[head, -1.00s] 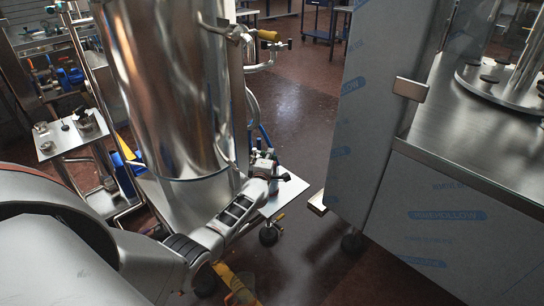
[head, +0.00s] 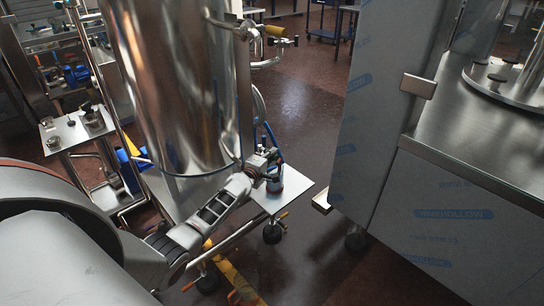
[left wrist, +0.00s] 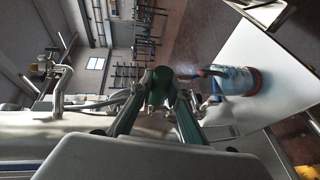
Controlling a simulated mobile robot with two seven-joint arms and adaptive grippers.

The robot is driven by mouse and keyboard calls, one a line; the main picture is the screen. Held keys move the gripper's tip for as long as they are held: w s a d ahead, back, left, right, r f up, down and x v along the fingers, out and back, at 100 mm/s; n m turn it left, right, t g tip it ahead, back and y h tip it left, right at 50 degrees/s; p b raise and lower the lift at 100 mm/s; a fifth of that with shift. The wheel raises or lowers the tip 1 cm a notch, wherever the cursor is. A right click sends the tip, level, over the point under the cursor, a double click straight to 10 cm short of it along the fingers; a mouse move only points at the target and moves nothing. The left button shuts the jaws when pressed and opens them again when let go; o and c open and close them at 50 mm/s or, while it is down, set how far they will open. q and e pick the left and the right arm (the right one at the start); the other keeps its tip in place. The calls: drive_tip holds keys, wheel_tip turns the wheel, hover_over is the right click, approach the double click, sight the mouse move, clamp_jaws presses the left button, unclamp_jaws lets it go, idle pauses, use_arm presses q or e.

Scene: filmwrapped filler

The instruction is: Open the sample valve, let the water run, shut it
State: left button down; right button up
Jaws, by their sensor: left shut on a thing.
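My left gripper (head: 262,162) reaches in front of the tall steel tank (head: 180,80) to the small sample valve at its lower right. In the left wrist view its two fingers (left wrist: 160,82) are shut on the valve's green handle (left wrist: 163,76). The valve body is mostly hidden by the fingers. A small jar (head: 274,182) with a reddish bottom stands on a white shelf (head: 298,184) just beyond the gripper; it also shows in the left wrist view (left wrist: 238,80) with a hose near it. I cannot tell whether water runs. My right gripper is out of view.
A steel cabinet (head: 375,150) with blue-printed film stands at the right, with a gap of floor before it. A yellow-handled valve (head: 274,31) sits higher on the tank's pipework. A cart with a small plate (head: 70,132) stands left.

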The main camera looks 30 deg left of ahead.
use_arm(q)
drive_tip(key=c, duration=1.9)
unclamp_jaws()
